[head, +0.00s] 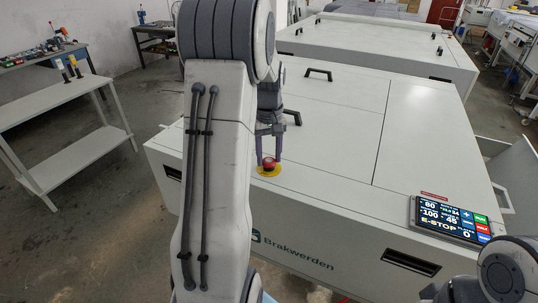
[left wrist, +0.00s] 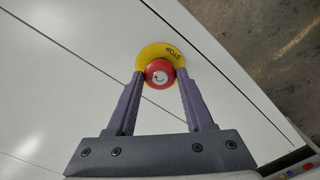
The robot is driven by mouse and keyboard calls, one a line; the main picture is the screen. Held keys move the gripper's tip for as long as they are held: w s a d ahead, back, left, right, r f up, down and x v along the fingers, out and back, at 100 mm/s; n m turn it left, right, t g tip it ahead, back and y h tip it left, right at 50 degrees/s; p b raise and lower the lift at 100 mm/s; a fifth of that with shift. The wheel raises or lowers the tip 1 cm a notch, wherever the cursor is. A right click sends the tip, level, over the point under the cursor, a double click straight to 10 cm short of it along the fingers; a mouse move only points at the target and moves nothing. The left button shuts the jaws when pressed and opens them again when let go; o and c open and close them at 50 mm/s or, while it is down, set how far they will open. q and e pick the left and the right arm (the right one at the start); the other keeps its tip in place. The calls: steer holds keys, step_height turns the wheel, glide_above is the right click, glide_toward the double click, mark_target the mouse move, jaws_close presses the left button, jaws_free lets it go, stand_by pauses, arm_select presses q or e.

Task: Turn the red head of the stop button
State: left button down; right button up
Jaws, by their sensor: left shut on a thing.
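The stop button's red head (head: 268,163) stands on its yellow disc (head: 269,171) near the front left corner of the white plate processor (head: 330,194). My left gripper (head: 268,160) points down at it with one finger on each side. In the left wrist view the red head (left wrist: 159,73) sits between the tips of the left gripper (left wrist: 160,76), which is shut on it. The yellow disc (left wrist: 165,50) with the word STOP shows behind the head. My right gripper is not clearly in view; only part of my right arm shows at the lower right.
A control panel (head: 450,218) on the machine's front right reads E-STOP. Black handles (head: 318,73) stand up from the lid. A white shelf table (head: 60,105) is at the left, with open floor between it and the machine.

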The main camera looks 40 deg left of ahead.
arm_select(q)
steer(key=m+p, duration=0.1)
steer(key=m, duration=0.2)
steer(key=shift+r+m, duration=0.1)
steer(key=shift+m, duration=0.3)
steer(key=shift+m+p, duration=0.4)
steer(key=shift+m, duration=1)
steer(key=shift+c, duration=1.4)
jaws_free()
step_height(320, 180, up, 10)
steer(key=b, duration=0.1)
steer(key=shift+r, duration=0.15)
